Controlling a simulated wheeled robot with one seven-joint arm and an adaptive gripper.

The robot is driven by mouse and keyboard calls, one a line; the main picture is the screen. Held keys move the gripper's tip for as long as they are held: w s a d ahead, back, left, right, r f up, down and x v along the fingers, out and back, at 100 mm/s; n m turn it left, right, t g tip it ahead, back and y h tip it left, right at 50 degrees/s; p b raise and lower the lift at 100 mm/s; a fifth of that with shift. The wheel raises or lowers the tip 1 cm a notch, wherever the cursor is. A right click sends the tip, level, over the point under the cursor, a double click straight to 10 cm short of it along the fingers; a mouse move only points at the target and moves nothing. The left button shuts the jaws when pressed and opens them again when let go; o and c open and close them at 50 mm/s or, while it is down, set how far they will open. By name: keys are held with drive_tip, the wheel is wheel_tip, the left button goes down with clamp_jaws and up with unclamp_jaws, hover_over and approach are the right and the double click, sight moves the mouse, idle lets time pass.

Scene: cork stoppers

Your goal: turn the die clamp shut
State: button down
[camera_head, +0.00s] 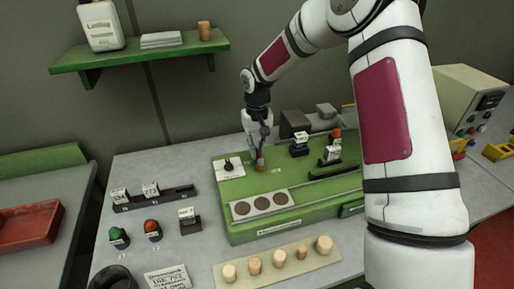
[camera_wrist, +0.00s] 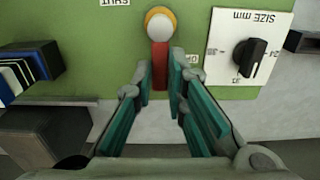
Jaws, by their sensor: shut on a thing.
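The die clamp lever shows in the wrist view as a red arm (camera_wrist: 160,68) with an orange-rimmed, pale round end (camera_wrist: 159,25). My gripper (camera_wrist: 162,80) has its teal-padded fingers closed on the red arm, one on each side. A label reading SHUT (camera_wrist: 115,3) is upside down at the top edge, left of the lever. A second label (camera_wrist: 192,61), partly hidden by the right finger, lies right of the lever. In the head view my gripper (camera_head: 260,150) reaches down onto the green machine (camera_head: 300,219), and the lever is small and mostly covered.
A size dial (camera_wrist: 249,57) on a white plate is close to the right finger in the wrist view. Dark blocks (camera_wrist: 45,130) stand at left. In the head view, several corks lie on a board (camera_head: 225,285) in front; green and red buttons (camera_head: 152,227) stand left.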

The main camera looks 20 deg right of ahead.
drive_tip(key=m, duration=0.1)
drive_tip(key=d+m+b, duration=0.1)
drive_tip(key=m, duration=0.2)
drive_tip(key=shift+s+d+m, duration=0.1)
drive_tip(key=shift+d+m, duration=0.15)
drive_tip(key=shift+m, duration=0.05)
drive_tip(key=m, duration=0.2)
drive_tip(key=s+d+m+b, duration=0.1)
drive_tip(key=m, duration=0.1)
drive_tip(key=shift+d+m, duration=0.1)
drive_tip(key=shift+m, duration=0.2)
drive_tip(key=m, duration=0.1)
drive_tip(key=s+m, duration=0.1)
drive_tip(key=m, duration=0.2)
drive_tip(key=shift+s+d+m, duration=0.15)
drive_tip(key=shift+d+m, duration=0.15)
drive_tip(key=shift+d, duration=0.1)
drive_tip(key=shift+s+d+m, duration=0.1)
drive_tip(key=shift+s+m, duration=0.25)
drive_tip(key=shift+m, duration=0.7)
drive_tip(key=shift+s+d+m, duration=0.1)
drive_tip(key=shift+s+m, duration=0.2)
drive_tip(key=shift+m, duration=0.75)
drive_tip(key=c, duration=1.6)
unclamp_jaws()
